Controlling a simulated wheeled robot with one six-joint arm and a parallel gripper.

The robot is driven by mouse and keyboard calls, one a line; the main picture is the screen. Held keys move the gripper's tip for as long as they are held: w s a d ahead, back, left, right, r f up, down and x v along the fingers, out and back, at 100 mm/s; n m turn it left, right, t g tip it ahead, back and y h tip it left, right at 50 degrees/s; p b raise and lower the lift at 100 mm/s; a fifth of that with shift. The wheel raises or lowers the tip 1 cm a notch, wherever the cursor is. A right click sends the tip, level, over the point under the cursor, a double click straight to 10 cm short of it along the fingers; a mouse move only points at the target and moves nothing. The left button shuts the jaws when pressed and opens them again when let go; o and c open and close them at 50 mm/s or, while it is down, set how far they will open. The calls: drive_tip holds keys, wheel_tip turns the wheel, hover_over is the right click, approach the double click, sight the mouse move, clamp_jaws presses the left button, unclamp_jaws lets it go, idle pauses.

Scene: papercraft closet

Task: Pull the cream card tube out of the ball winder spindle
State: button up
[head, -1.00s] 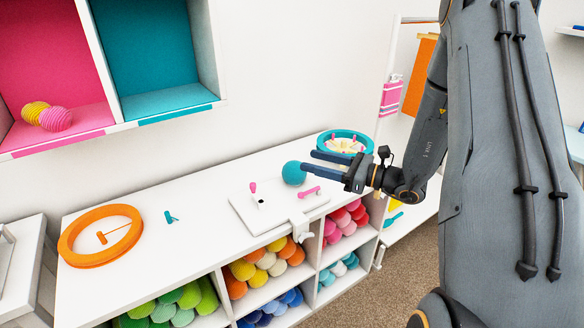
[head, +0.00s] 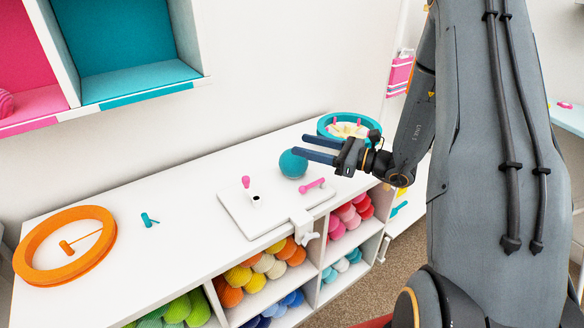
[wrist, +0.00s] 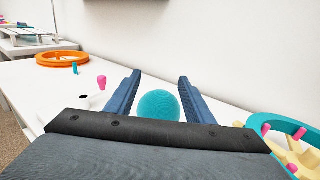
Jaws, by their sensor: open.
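The ball winder is a flat white board (head: 238,213) on the white shelf top, with a clamp (head: 302,226) at its front edge. A pink knob (head: 246,182) stands on it, and a pink handle (head: 312,186) lies at its right. A small pale stub with a dark hole (head: 256,198) sits near the knob; I cannot tell whether it is the cream tube. A teal ball (head: 293,164) is at the board's back edge. In the wrist view the ball (wrist: 158,105) shows between the fingers (wrist: 159,76).
An orange ring (head: 70,282) and a small teal peg (head: 149,220) lie on the shelf top at left. A teal ring with pink pegs (head: 347,127) stands at the back right. Wall cubbies (head: 140,90) hang above. Cubbies below hold coloured yarn (head: 262,272).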

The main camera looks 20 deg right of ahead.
sight(290, 152)
drive_tip(key=f+b, duration=0.1)
drive_tip(key=w+f+b, duration=0.1)
drive_tip(key=f, duration=0.1)
drive_tip(key=shift+w+f+b, duration=0.1)
drive_tip(key=shift+f+b, duration=0.2)
drive_tip(key=shift+b, duration=0.1)
drive_tip(key=shift+x, duration=1.15)
drive_tip(key=shift+f+p+x, duration=0.15)
drive_tip(key=shift+p+x, duration=0.3)
drive_tip(key=shift+x, duration=0.95)
drive_tip(key=shift+f+p+x, duration=0.1)
drive_tip(key=shift+p+x, duration=0.3)
drive_tip(key=shift+x, duration=0.95)
drive_tip(key=shift+c, duration=0.3)
drive_tip(key=c, duration=1)
